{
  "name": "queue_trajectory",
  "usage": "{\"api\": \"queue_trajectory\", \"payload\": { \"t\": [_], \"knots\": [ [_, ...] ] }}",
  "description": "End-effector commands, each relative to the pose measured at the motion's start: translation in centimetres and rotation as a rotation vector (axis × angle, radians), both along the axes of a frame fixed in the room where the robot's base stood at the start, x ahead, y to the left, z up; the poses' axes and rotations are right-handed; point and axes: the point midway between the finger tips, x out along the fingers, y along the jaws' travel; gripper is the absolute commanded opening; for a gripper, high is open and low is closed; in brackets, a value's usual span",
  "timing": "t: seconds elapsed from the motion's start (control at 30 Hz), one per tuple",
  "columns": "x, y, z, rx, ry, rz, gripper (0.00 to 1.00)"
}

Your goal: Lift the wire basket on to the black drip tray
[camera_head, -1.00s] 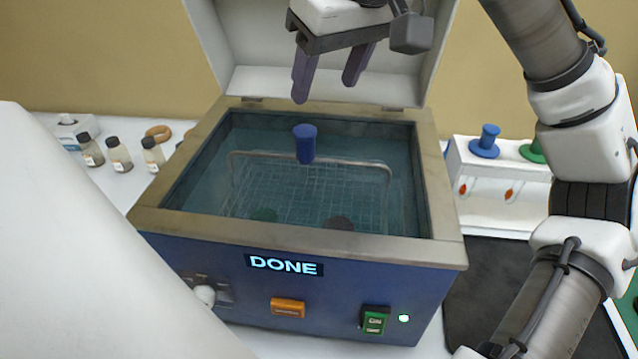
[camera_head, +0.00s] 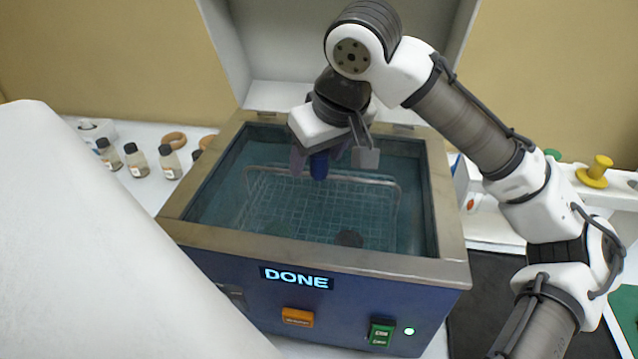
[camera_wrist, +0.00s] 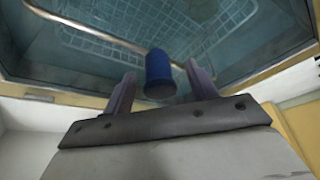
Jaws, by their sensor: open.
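The wire basket (camera_head: 290,210) sits in the liquid of the blue bath with its metal bail handle raised. A blue grip (camera_head: 319,166) stands on the handle's top bar. My gripper (camera_head: 319,168) is above the bath, with its fingers pointing down on either side of the blue grip. In the wrist view, the blue grip (camera_wrist: 159,72) is between the two open fingers (camera_wrist: 160,88); contact with either finger cannot be made out. The black drip tray (camera_head: 490,290) lies to the right of the bath, partly hidden by my arm.
The bath's metal rim (camera_head: 330,256) surrounds the basket, and its lid (camera_head: 340,50) stands open behind. The front display reads DONE. Several small bottles (camera_head: 137,160) stand at the left.

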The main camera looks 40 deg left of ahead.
Motion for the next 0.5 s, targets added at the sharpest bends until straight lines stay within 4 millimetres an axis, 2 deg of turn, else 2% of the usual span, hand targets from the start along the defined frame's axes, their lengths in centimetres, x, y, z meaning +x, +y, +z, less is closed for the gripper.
{"api": "queue_trajectory", "payload": {
  "t": [0.17, 0.5],
  "knots": [
    [0.02, 0.00, -0.05, 0.000, 0.000, 0.000, 0.57],
    [0.02, -0.01, -0.01, 0.000, -0.001, 0.000, 0.14]
  ]
}}
